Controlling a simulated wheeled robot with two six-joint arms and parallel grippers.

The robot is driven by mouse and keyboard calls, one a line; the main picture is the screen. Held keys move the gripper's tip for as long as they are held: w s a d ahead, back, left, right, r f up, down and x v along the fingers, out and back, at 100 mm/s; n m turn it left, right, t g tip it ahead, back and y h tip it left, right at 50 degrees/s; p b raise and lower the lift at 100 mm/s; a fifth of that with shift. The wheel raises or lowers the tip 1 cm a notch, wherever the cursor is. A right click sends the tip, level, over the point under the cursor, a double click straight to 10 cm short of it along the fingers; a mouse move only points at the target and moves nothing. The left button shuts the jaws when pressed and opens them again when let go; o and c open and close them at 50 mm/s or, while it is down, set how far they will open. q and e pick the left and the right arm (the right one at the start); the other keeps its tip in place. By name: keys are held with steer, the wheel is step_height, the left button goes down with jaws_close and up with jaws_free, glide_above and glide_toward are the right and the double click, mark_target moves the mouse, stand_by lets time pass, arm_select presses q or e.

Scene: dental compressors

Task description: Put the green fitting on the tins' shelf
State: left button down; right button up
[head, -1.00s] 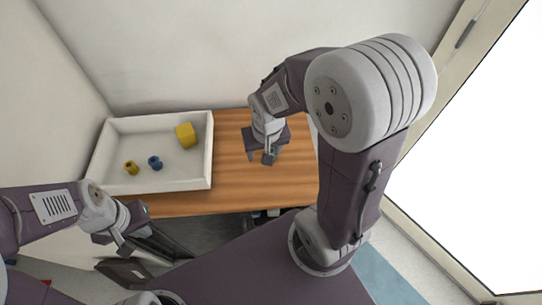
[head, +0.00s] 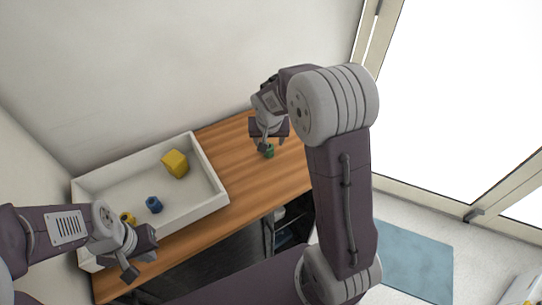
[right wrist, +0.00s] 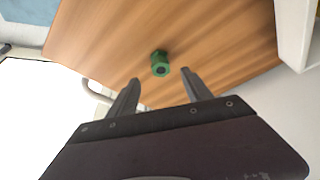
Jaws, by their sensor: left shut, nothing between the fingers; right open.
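The green fitting (right wrist: 160,64) stands on the wooden tabletop (right wrist: 205,35); in the right wrist view it is just beyond and between my open right fingertips. It also shows in the head view (head: 269,151), small and partly covered by my right gripper (head: 264,142). My right gripper in its wrist view (right wrist: 161,85) is open and empty, with the fitting apart from both fingers. My left gripper (head: 143,268) is shut and empty, near the tray's front left. I cannot make out the tins or their shelf.
A white tray (head: 217,176) on the table's left holds a yellow block (head: 175,163), a blue fitting (head: 153,204) and a yellow fitting (head: 127,218). Dark open shelving (head: 284,232) shows under the table. A blue mat (head: 414,262) lies on the floor at right.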

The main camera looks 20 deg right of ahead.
mark_target(269, 148)
steer(key=x, duration=0.3)
steer(key=shift+a, duration=0.1)
steer(key=shift+w+a+f, duration=0.1)
steer(key=shift+w+f, duration=0.05)
steer(key=shift+f, duration=0.05)
steer(key=x, duration=0.5)
steer(key=shift+w+d+f+p, duration=0.1)
steer(key=shift+d+f+p, duration=0.15)
steer(key=shift+p, duration=0.05)
steer(key=shift+r, duration=0.1)
jaws_close()
steer(key=shift+r, duration=0.1)
